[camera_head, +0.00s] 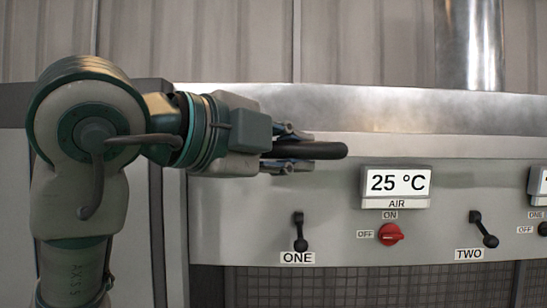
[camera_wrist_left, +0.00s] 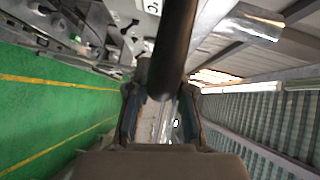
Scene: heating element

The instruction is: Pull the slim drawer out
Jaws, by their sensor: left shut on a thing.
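A thick black bar handle (camera_head: 328,150) with a rounded end lies level in front of the grey machine. My left gripper (camera_head: 288,149) comes in from the left and is shut on this handle, whose free end sticks out to the right past the fingertips. In the left wrist view the dark bar (camera_wrist_left: 177,45) runs down between the two fingers of my left gripper (camera_wrist_left: 160,105). The slim drawer's front and its edges cannot be told apart here, so I cannot tell how far it is out. My right gripper is not in view.
The grey machine front (camera_head: 330,185) carries a 25 °C display (camera_head: 396,181), a red knob (camera_head: 391,234) and black levers marked ONE (camera_head: 300,232) and TWO (camera_head: 484,230). Dark mesh (camera_head: 380,285) lies below. Green floor (camera_wrist_left: 50,100) shows open in the wrist view.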

